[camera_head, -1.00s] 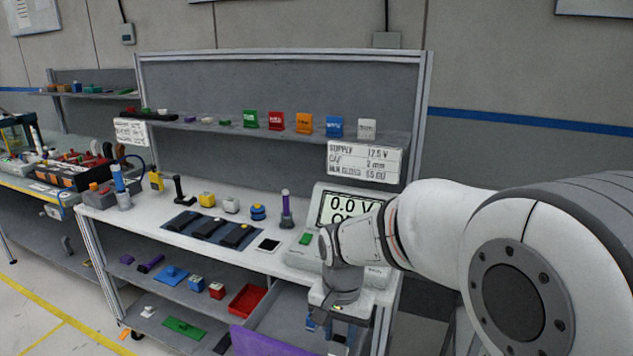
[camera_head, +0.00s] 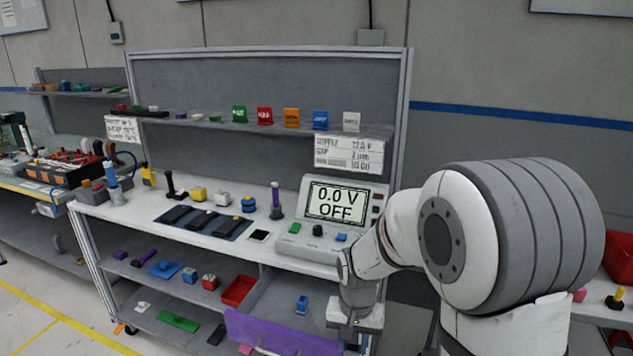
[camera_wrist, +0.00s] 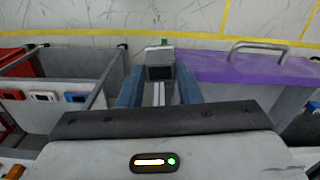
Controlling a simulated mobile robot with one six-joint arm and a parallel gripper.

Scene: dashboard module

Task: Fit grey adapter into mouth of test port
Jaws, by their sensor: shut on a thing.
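My gripper (camera_wrist: 160,88) is shut on a grey block with a dark square face, which I take for the grey adapter (camera_wrist: 160,57). Its two blue-grey fingers stand on either side of the block in the wrist view. A small green patch shows at its far end. In the head view my gripper's end is low at the bench's front right corner, and the held block cannot be made out there. I cannot pick out the test port for certain in either view. A display unit (camera_head: 345,203) reading 0.0 V OFF stands at the bench's right end.
A purple panel (camera_wrist: 235,67) with a grey handle (camera_wrist: 258,47) lies close right of the held block. A grey open bin (camera_wrist: 85,68) is on the left. The worktop (camera_head: 140,207) carries several small parts. A red tray (camera_head: 239,290) sits on the lower shelf.

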